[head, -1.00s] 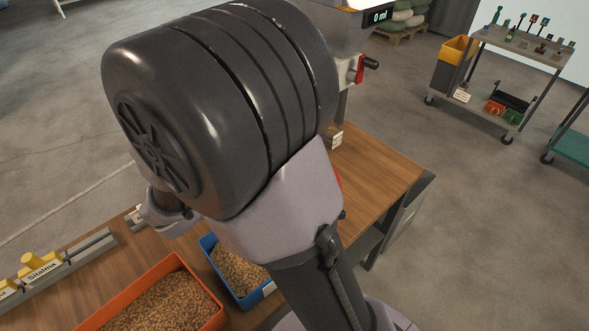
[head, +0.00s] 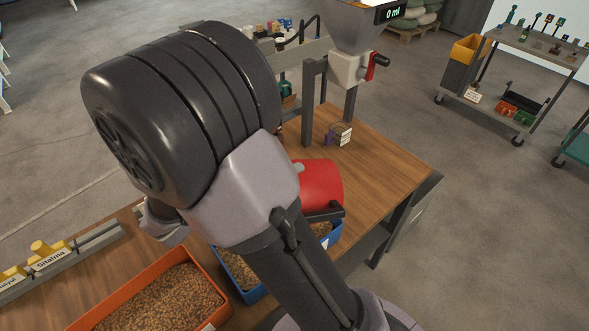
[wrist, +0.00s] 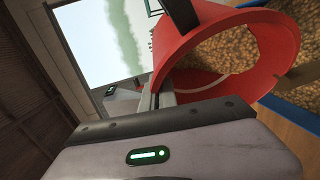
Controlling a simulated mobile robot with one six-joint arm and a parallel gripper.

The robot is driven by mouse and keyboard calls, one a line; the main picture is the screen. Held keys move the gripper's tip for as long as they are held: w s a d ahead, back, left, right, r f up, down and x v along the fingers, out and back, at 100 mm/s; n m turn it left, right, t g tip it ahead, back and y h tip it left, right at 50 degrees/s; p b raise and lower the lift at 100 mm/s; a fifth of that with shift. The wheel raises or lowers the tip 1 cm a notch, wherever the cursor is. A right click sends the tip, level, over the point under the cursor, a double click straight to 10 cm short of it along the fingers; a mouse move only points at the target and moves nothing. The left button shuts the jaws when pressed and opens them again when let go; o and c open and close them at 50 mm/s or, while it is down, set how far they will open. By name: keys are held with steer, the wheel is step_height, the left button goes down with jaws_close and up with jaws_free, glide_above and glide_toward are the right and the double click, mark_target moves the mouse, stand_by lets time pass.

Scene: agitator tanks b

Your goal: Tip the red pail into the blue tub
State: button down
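The red pail (head: 320,184) is held tilted on its side above the blue tub (head: 334,238), partly hidden by my arm in the head view. My gripper (head: 323,212) has a dark finger against the pail and is shut on it. The wrist view shows the pail's round red wall (wrist: 283,48) close up, with brown pellets inside its outline. I cannot tell whether these lie in the pail or beyond it. The tub's blue rim (wrist: 290,112) shows below it. Brown pellets lie in the tub, and my arm covers its middle.
An orange tub (head: 150,268) of brown pellets stands left of the blue tub. A rail with yellow-handled labelled pieces (head: 48,256) lies at far left. A hopper with a red-handled valve (head: 355,65) stands behind, with a small tagged item (head: 340,136). The table's right part is clear.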

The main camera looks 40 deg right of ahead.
steer(key=shift+a, duration=0.1)
stand_by(0.3)
steer(key=shift+w+a+f+h, duration=0.35)
steer(key=shift+a+f+h, duration=0.05)
steer(key=shift+a+h, duration=0.25)
steer(key=shift+p, duration=0.3)
steer(key=shift+w+a+r+n+h+p, duration=0.1)
steer(key=shift+w+a+n+h+p, duration=0.3)
steer(key=shift+a+p, duration=0.3)
steer(key=shift+s, duration=0.1)
